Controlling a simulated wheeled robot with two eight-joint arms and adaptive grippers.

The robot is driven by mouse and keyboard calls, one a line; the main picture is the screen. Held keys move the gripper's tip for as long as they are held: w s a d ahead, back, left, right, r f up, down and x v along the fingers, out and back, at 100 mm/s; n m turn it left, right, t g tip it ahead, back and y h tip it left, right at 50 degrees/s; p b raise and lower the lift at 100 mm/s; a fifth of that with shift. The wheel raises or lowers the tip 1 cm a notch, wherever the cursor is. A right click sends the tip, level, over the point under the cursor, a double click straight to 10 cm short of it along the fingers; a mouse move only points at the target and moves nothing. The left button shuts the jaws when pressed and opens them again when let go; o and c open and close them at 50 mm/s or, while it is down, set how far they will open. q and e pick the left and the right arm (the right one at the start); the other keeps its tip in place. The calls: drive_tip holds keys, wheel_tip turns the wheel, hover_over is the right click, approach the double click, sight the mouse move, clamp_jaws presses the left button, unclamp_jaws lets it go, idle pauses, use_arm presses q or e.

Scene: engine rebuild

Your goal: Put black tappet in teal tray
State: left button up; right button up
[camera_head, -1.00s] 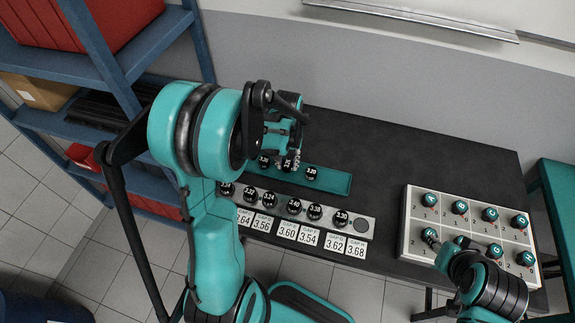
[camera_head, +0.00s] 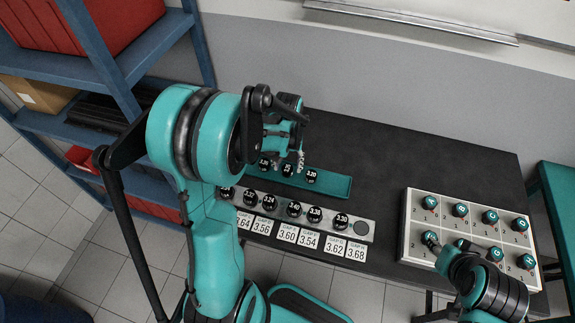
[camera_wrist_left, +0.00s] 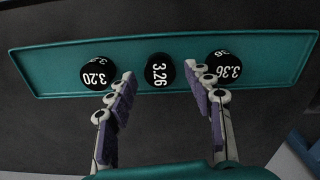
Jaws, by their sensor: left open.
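The teal tray (camera_head: 338,185) lies on the dark table and holds three black tappets. They are marked 3.20 (camera_head: 312,176), 3.26 (camera_wrist_left: 158,72) and 3.36 (camera_wrist_left: 222,68). My left gripper (camera_wrist_left: 168,82) is open above the tray's front side. In the left wrist view its fingers stand apart, with the 3.26 tappet showing in the gap beyond the tips and touching neither finger. My right gripper (camera_head: 434,245) is at the white board on the right, beside a teal-topped knob; its fingers are too small to read.
A grey rack (camera_head: 361,230) in front of the tray holds several black tappets, with an empty spot at its right end. White number cards (camera_head: 310,240) lie before it. The white board (camera_head: 408,225) carries several knobs. The table between tray and board is clear.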

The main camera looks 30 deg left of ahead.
sight(287, 168)
use_arm(q)
wheel_tip(287, 168, up, 10)
drive_tip(key=p, duration=0.3)
drive_tip(key=s+d+r+m+t, duration=0.4)
drive_tip(key=s+d+r+t, duration=0.3)
drive_tip(key=s+d, duration=0.3)
drive_tip(key=shift+s+d+m, duration=0.3)
drive_tip(key=shift+s+d, duration=0.05)
drive_tip(key=shift+s, duration=0.25)
drive_tip(key=shift+r, duration=0.1)
